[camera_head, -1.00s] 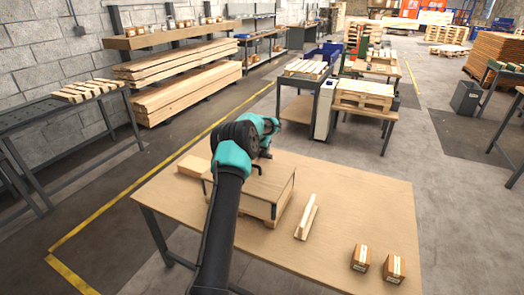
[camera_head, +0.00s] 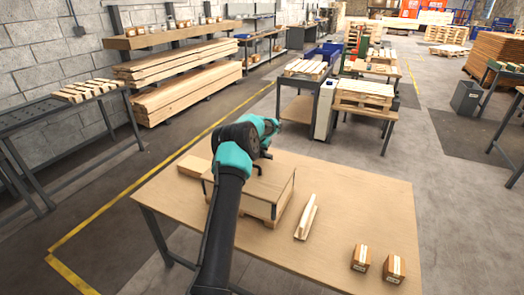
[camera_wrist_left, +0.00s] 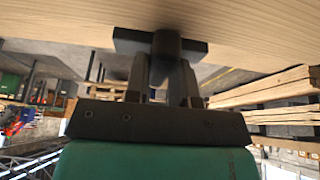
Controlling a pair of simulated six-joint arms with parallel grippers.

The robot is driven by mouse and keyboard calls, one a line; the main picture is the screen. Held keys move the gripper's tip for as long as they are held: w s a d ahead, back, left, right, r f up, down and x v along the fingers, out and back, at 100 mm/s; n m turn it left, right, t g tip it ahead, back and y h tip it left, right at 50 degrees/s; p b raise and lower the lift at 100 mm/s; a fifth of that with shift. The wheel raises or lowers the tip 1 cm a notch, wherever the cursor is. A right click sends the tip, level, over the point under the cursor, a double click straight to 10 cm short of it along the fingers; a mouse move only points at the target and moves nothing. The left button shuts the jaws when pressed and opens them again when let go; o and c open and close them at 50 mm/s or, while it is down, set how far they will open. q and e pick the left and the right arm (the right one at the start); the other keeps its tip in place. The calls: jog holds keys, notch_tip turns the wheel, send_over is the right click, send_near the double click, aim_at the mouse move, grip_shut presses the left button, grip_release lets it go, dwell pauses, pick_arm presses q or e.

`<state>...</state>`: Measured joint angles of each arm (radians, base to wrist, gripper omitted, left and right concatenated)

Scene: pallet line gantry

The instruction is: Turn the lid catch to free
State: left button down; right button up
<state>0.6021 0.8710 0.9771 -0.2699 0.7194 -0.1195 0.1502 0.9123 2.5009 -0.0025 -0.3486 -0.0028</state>
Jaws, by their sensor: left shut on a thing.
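A wooden box (camera_head: 254,188) with a flat lid and dark edge fittings sits on a small pallet on the table. The dark lid catch (camera_wrist_left: 128,42) shows in the left wrist view as a crossbar with a round stub, against a wooden surface. My left gripper (camera_wrist_left: 166,72) is shut on the catch's stub, with a finger on either side. In the head view my left gripper (camera_head: 266,153) is at the box's far side, mostly hidden by my arm. The catch's exact angle on the lid is hard to tell. My right gripper is not in view.
The wooden table (camera_head: 349,197) has free room on the right. A narrow wooden piece (camera_head: 306,217) lies right of the box. Two small cartons (camera_head: 394,268) stand at the front right. A wooden block (camera_head: 193,166) lies left of the box.

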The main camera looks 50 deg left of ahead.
pick_arm(q)
jog(key=shift+m, duration=0.5)
jog(key=m+h, duration=0.1)
jog(key=m, duration=0.1)
jog(key=m+h, duration=0.1)
jog(key=m, duration=0.1)
jog(key=shift+a, duration=0.3)
jog(key=shift+a+m+h, duration=0.15)
jog(key=shift+m+h, duration=0.25)
jog(key=shift+m, duration=0.75)
jog(key=shift+a+m+h, duration=0.15)
jog(key=shift+m+h, duration=0.25)
jog(key=shift+m, duration=0.75)
jog(key=shift+d+m, duration=0.1)
jog(key=shift+m, duration=0.4)
jog(key=c, duration=1)
grip_release()
jog(key=shift+o, duration=0.2)
